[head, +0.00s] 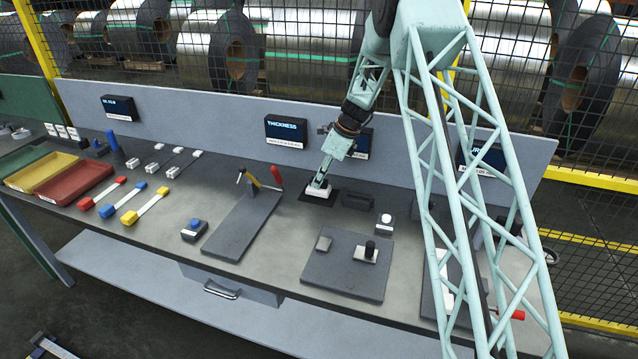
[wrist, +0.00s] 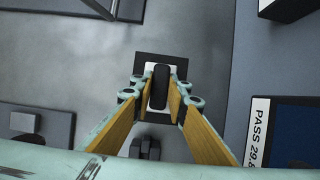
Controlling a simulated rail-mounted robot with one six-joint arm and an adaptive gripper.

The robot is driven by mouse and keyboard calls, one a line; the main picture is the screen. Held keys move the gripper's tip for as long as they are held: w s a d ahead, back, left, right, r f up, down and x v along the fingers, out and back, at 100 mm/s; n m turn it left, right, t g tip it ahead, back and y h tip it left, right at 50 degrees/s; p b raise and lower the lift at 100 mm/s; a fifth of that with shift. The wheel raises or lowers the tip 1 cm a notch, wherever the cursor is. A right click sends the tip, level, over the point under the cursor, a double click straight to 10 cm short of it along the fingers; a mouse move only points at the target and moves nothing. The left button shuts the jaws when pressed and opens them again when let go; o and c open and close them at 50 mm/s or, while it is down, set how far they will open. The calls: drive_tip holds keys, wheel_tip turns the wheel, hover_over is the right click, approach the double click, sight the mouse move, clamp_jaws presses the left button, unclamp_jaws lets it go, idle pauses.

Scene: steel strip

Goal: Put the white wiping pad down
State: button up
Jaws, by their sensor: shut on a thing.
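The white wiping pad (head: 319,192) is at the dark square mat (head: 309,198) near the back of the bench. In the wrist view the white pad (wrist: 150,71) shows a black upright grip (wrist: 160,80) on top, within the outline of the dark mat (wrist: 141,61). My gripper (head: 318,184) points down at the pad. In the wrist view both fingers of my gripper (wrist: 161,92) are closed on the black grip. The fingers hide part of the pad. I cannot tell whether its underside touches the mat.
A dark block (head: 357,201) lies just right of the mat. A dark plate with upright tools (head: 243,222) stands left, and another dark plate (head: 345,266) lies in front. The back panel carries a THICKNESS display (head: 286,129). Bare bench (head: 285,235) lies between the plates.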

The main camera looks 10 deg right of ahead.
drive_tip(key=shift+f, duration=0.5)
drive_tip(key=shift+f, duration=0.15)
drive_tip(key=o, duration=0.9)
drive_tip(key=shift+p+v, duration=0.4)
drive_tip(key=shift+v, duration=5.75)
drive_tip(key=shift+a, duration=0.1)
